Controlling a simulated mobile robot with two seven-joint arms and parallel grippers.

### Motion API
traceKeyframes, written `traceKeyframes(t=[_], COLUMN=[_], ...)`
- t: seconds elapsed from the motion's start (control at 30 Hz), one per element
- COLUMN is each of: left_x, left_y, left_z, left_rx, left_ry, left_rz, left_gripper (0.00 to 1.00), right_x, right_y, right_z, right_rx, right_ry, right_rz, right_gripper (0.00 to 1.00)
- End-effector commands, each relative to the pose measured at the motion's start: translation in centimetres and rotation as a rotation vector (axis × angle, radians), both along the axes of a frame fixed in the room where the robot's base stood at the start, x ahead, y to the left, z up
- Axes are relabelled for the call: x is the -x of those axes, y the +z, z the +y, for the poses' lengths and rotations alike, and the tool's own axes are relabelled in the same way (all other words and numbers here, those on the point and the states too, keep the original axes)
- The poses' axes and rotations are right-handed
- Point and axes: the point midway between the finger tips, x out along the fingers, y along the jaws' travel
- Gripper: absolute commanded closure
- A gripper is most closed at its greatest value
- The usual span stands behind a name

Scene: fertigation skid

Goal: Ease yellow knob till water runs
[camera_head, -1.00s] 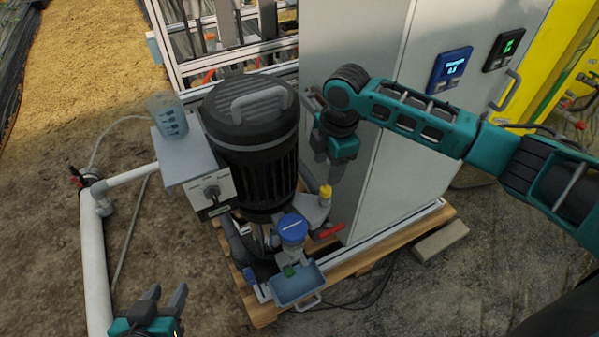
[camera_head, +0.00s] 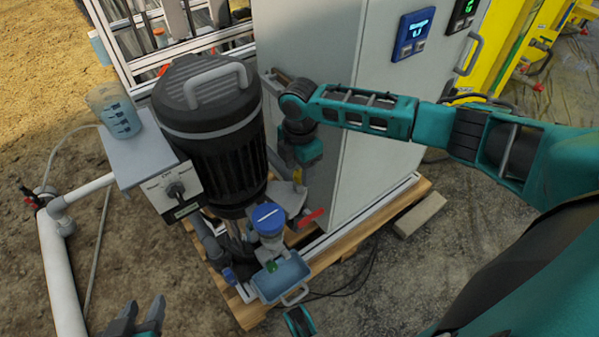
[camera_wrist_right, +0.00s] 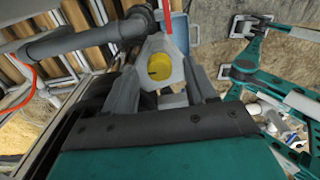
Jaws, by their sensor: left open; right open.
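The yellow knob (camera_wrist_right: 159,66) sits on a pale housing beside the black pump (camera_head: 210,135). In the right wrist view it lies between the two fingers of my right gripper (camera_wrist_right: 163,90), which are spread, one on each side. In the head view my right gripper (camera_head: 291,165) hangs down over the knob, and only a sliver of yellow shows. Whether the fingers touch the knob I cannot tell. My left gripper (camera_head: 138,318) is open and empty at the bottom left, away from the skid. I see no running water.
A red lever (camera_head: 311,218) and a blue-capped fitting (camera_head: 268,219) sit close to the knob. A blue tray (camera_head: 282,278) is in front. The grey cabinet (camera_head: 345,160) stands right behind the right arm. A beaker (camera_head: 114,110) stands on the control box at left.

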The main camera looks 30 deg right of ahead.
Motion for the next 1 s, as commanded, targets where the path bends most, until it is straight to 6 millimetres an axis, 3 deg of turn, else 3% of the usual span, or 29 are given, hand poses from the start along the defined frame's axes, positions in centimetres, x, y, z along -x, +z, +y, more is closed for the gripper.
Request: traceKeyframes(t=[0.4,1.0], left_x=[-0.46,-0.45], left_y=[0.34,0.34], left_z=[-0.16,-0.01], left_rx=[0.006,-0.001], left_ry=[0.001,-0.004], left_rz=[-0.011,-0.012], left_gripper=[0.57,0.57], right_x=[0.02,0.03], right_y=[-0.80,-0.78], right_z=[-0.01,-0.02], right_rx=[0.000,0.000], right_ry=[0.000,-0.001], right_rz=[0.000,0.001], right_gripper=[0.45,1.00])
